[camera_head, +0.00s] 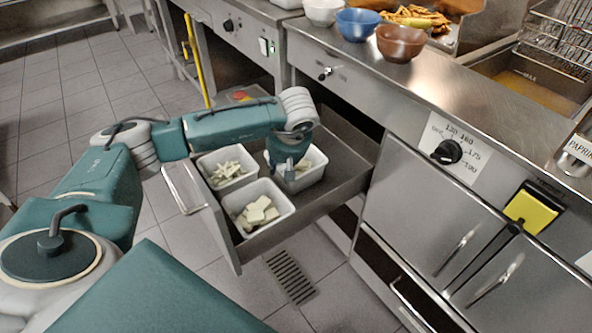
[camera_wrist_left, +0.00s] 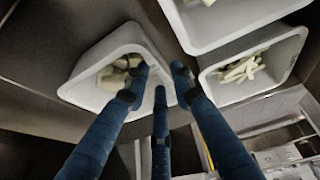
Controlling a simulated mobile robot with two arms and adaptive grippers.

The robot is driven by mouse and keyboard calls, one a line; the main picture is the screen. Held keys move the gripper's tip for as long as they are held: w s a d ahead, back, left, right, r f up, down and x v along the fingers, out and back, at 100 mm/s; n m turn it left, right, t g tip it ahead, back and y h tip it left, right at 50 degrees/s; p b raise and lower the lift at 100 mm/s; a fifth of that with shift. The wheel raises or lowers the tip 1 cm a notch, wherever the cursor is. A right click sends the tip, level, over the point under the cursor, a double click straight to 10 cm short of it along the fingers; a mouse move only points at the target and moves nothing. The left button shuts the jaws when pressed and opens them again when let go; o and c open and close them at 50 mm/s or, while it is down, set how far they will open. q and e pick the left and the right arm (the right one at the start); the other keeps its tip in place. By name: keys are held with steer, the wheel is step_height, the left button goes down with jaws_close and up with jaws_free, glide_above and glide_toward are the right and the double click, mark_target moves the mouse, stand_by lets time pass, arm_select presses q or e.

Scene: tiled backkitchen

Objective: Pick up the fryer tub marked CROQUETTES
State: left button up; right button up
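Three white tubs sit in the open drawer; no CROQUETTES marking is readable on any. The back-right tub (camera_head: 315,172) is partly hidden by my left gripper (camera_head: 289,172). It also shows in the left wrist view (camera_wrist_left: 88,96), with pale chunky pieces inside. In that view my left gripper (camera_wrist_left: 161,75) has its fingers apart around one wall of this tub, one finger over the inside and one outside. I cannot tell whether they touch it. The other tubs hold pale sticks (camera_head: 227,184) and pale slabs (camera_head: 282,212). My right gripper is not in view.
The drawer (camera_head: 345,185) is pulled out under the steel counter (camera_head: 440,88), its front panel at the left. Several bowls (camera_head: 358,25) stand on the counter. A fryer with oil (camera_head: 525,92) is at the right. Tiled floor (camera_head: 195,252) is clear left of the drawer.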

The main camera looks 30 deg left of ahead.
mark_target(278, 168)
arm_select(q)
steer(key=x, duration=0.3)
steer(key=shift+w+a+f, duration=0.1)
steer(key=shift+a+f, duration=0.05)
steer(key=shift+a, duration=0.15)
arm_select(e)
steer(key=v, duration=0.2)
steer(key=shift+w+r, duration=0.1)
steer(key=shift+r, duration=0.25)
arm_select(q)
steer(key=shift+f+b, duration=0.15)
steer(key=shift+b, duration=0.2)
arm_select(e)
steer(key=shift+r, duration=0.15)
arm_select(q)
steer(key=shift+f, duration=0.1)
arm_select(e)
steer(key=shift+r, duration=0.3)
arm_select(q)
jaws_close()
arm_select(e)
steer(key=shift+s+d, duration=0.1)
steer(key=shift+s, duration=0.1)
